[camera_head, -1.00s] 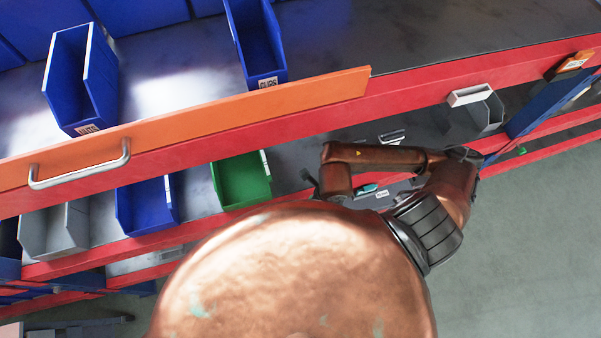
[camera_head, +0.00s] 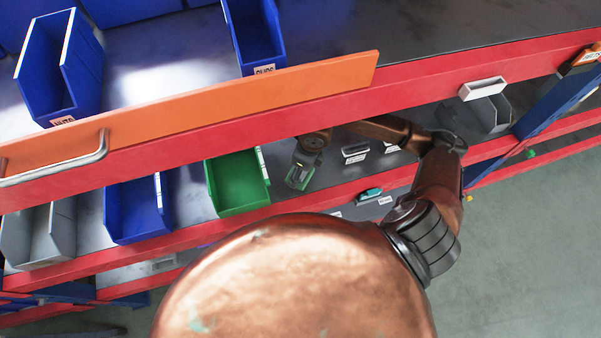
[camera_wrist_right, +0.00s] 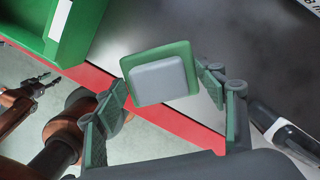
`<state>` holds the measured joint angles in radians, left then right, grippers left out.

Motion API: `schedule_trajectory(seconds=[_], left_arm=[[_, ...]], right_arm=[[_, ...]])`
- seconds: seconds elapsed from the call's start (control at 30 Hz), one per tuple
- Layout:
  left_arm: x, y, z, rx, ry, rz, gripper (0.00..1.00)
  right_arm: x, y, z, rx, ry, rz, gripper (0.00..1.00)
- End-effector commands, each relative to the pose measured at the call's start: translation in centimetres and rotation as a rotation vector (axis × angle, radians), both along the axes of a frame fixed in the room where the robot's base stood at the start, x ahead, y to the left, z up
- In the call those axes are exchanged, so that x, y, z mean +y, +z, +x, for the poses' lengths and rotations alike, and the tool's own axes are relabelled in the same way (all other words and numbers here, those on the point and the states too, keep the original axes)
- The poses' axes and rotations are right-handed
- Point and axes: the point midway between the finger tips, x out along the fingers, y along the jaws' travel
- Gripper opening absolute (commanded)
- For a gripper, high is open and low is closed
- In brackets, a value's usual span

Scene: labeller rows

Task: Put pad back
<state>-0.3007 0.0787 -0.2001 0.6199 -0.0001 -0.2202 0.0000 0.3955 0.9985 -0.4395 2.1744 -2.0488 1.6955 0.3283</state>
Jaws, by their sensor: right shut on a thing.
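The pad (camera_wrist_right: 160,80), a green plate with a pale grey block on it, is between the fingers of my right gripper (camera_wrist_right: 165,108) in the right wrist view. The gripper is shut on it. In the head view my right gripper (camera_head: 298,176) is over the lower shelf, just right of the green bin (camera_head: 238,183); the pad is hard to make out there. My left gripper (camera_wrist_right: 48,82) is small at the left of the right wrist view, away from the shelf, with its fingers apart.
On the lower shelf (camera_head: 320,190) stand a dark and white item (camera_head: 355,153), a teal item (camera_head: 369,194) and small labels (camera_head: 385,200). A blue bin (camera_head: 138,208) stands left of the green bin. The red upper shelf beam (camera_head: 430,88) overhangs the lower shelf.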

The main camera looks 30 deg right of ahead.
Motion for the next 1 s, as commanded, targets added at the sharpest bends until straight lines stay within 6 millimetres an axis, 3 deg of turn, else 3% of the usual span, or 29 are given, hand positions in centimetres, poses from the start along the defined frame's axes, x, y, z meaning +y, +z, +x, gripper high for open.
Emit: schedule_trajectory(seconds=[0.33, 0.57, 0.6, 0.83, 1.0], left_arm=[[0.0, 1.6, 0.1, -0.002, 0.000, 0.000, 0.40], [0.1, 1.5, 0.1, -0.002, 0.000, 0.001, 0.40], [0.1, 1.5, 0.1, -0.002, 0.000, 0.001, 0.40], [0.2, 1.5, 0.1, -0.002, -0.001, 0.002, 0.40], [0.1, 1.5, 0.1, -0.002, -0.001, 0.002, 0.40]], right_arm=[[0.0, -3.2, 0.3, 0.002, -0.001, 0.001, 0.45], [-0.1, -3.7, 0.3, 0.000, 0.000, 0.000, 0.45], [-0.1, -3.7, 0.3, 0.000, 0.000, 0.000, 0.67], [-0.1, -3.6, 0.3, 0.000, 0.000, 0.000, 0.82], [-0.1, -3.6, 0.3, 0.000, 0.000, 0.000, 0.82]])
